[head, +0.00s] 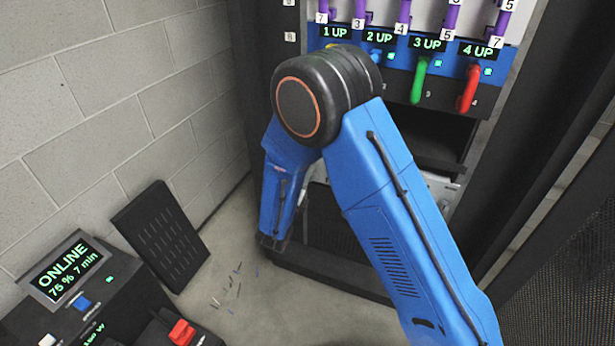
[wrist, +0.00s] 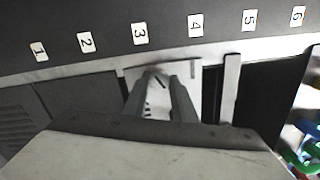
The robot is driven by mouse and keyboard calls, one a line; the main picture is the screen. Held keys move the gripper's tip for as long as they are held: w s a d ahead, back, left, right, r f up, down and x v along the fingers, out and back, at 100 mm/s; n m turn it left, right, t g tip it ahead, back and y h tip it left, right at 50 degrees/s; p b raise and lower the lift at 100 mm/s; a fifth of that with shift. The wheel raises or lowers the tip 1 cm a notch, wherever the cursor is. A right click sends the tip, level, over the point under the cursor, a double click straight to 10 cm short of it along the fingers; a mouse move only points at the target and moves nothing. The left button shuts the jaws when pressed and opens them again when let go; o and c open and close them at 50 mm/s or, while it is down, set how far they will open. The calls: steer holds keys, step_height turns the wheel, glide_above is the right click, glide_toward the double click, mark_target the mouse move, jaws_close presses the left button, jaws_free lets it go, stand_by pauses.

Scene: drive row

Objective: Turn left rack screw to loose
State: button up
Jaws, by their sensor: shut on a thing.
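In the wrist view my gripper (wrist: 163,84) reaches up to a pale plate (wrist: 190,72) with short dark marks. A short dark line shows there, but I cannot tell clearly how the screw is turned. In the head view my blue arm covers this part of the rack, and neither the screw nor the fingertips can be made out.
Number labels 1 to 6 run along a dark strip (wrist: 110,45). A grey upright bar (wrist: 230,85) stands right of the plate. In the head view, coloured handles such as the green one (head: 418,82) hang above. A dark panel (head: 160,236) leans on the block wall; small bits lie on the floor.

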stand_by(0.3)
steer(key=o, duration=1)
steer(key=shift+o, duration=0.2)
steer(key=v, duration=1.7)
steer(key=shift+s, duration=0.2)
